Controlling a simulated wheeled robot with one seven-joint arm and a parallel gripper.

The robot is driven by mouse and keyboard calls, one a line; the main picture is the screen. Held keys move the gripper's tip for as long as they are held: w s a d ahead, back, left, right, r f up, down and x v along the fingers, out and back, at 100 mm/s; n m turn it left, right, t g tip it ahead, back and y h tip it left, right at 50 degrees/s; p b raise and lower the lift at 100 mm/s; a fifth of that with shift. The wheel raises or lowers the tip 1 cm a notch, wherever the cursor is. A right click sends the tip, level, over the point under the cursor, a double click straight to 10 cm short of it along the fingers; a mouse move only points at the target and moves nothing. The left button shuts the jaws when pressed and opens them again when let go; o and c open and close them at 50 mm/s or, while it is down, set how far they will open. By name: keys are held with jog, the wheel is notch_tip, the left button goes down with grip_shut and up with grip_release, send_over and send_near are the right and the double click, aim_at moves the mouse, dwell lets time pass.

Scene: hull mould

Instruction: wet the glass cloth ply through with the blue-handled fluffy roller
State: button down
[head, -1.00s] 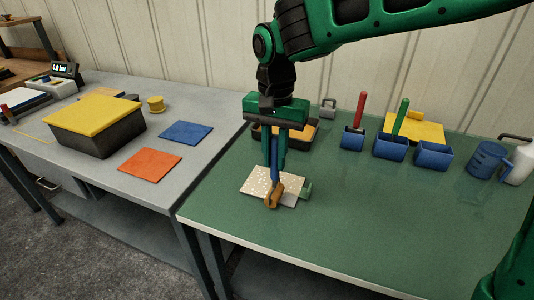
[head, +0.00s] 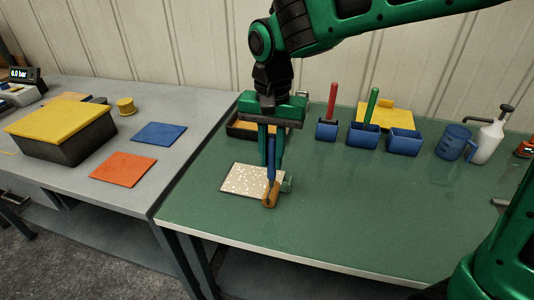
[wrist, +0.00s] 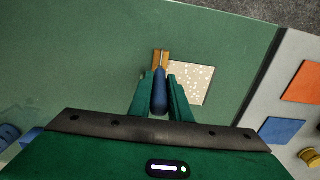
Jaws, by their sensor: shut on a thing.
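My gripper (head: 271,160) is shut on the upright blue handle (wrist: 160,92) of the roller, pointing down over the green table. The roller's orange-brown head (head: 270,196) is at the bottom, near the right front edge of the glass cloth ply. In the wrist view the head (wrist: 160,60) lies just beside the ply's left edge; I cannot tell whether it touches the ply. The ply (head: 244,180) is a cream rectangle with pale speckles, flat on the table; it also shows in the wrist view (wrist: 192,84).
A small green piece (head: 287,184) sits at the ply's right edge. Behind stand blue pots with a red handle (head: 332,98) and a green handle (head: 372,104), a blue jug (head: 453,142) and a white bottle (head: 486,142). The table's front right is clear.

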aim_at(272, 137)
jog(key=shift+d, duration=0.15)
jog(key=shift+r, duration=3.45)
